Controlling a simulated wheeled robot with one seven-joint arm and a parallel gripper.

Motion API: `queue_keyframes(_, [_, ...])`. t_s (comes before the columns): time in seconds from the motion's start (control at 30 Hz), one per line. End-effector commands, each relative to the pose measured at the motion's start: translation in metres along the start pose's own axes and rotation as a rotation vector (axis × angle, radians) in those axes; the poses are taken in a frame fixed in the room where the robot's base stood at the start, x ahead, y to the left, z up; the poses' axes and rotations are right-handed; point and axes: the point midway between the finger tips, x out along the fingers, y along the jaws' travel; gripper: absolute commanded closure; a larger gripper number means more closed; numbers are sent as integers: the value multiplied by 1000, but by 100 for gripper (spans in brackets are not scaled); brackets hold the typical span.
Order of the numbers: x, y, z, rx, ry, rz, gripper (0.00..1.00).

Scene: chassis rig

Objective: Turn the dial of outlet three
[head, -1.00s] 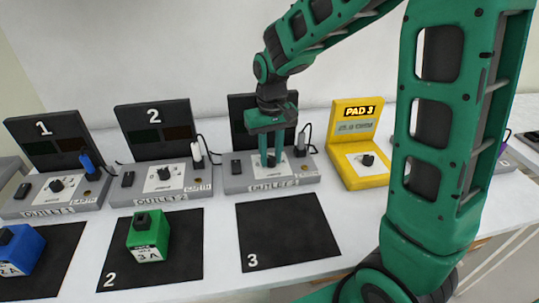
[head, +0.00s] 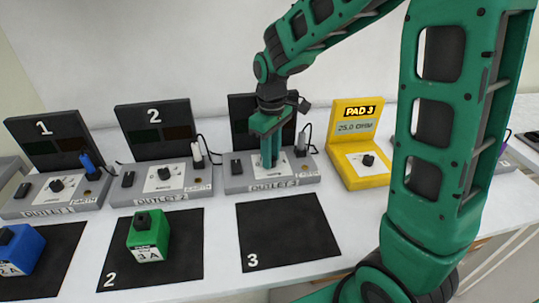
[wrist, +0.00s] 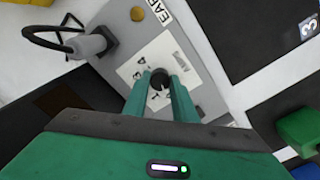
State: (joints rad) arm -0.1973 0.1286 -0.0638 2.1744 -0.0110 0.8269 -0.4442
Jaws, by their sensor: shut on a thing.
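Outlet three (head: 237,183) is a grey base with a black back panel, standing behind the black mat marked 3. My gripper (head: 269,160) points down over its white dial plate and hides the dial and most of the panel in the head view. In the wrist view the black dial (wrist: 159,80) sits between my two green fingertips (wrist: 160,88), on the white plate (wrist: 135,72) with printed marks. The fingers are shut on the dial. The dial's exact pointer setting cannot be read.
A grey plug (head: 304,138) with a black cable stands at the outlet's right. The yellow PAD 3 unit (head: 345,157) is further right. Outlet two (head: 200,183) is to the left. Mat 3 (head: 287,228) is empty; a green block (head: 148,237) stands on mat 2.

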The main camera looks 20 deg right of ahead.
Motion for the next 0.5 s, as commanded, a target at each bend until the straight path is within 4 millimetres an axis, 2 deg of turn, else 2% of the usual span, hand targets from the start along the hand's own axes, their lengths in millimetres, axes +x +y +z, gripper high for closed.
queue_keyframes(0.4, [-1, 4, 0, 4, 3, 6, 98])
queue_keyframes(0.43, [-1, 4, 0, 4, 3, 6, 71])
queue_keyframes(0.5, [-1, 4, 0, 3, 3, 5, 57])
